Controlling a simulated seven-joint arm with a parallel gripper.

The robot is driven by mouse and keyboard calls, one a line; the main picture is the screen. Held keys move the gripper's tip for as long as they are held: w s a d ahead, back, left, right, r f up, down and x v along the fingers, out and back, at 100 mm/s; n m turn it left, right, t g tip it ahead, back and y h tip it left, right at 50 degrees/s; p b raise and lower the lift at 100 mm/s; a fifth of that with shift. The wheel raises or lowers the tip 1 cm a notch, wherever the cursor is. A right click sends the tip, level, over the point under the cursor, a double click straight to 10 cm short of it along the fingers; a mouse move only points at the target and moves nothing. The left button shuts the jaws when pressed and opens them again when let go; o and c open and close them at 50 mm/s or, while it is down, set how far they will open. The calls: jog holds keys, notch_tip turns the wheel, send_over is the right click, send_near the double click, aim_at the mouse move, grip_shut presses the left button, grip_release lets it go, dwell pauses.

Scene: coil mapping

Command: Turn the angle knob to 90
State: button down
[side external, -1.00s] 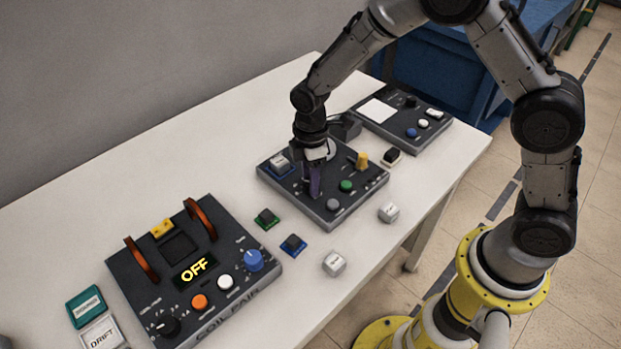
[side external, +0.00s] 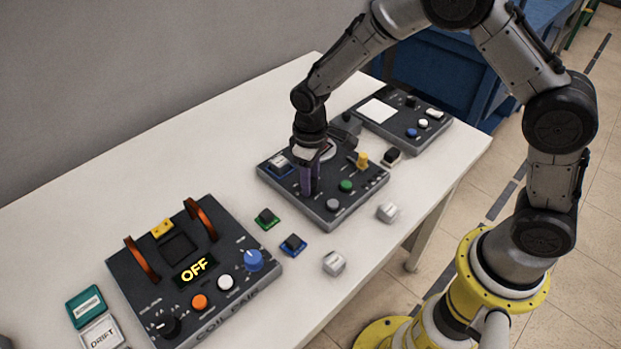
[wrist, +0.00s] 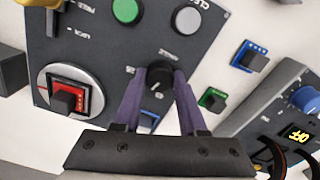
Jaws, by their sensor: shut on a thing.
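The angle knob (wrist: 160,76) is black and round with a pale pointer mark, on the dark middle box (side external: 341,215). In the wrist view the lettering beside it is partly readable as "ANGLE". My gripper (wrist: 160,88) has its two purple fingers on either side of the knob, shut on it. In the side view my gripper (side external: 312,190) points straight down at the box, and its fingers hide the knob. I cannot read which angle the pointer shows.
The same box carries a green button (side external: 346,186), a grey button (side external: 333,204) and a yellow knob (side external: 362,160). The coil pair box (side external: 120,262), its display reading "OFF", stands front left. Small loose blocks (side external: 293,244) lie between the boxes. The left back of the table is clear.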

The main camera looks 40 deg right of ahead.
jog(key=shift+r+m, duration=0.1)
jog(key=shift+m, duration=0.4)
jog(key=shift+c, duration=2.3)
grip_release()
notch_tip(320, 180, up, 14)
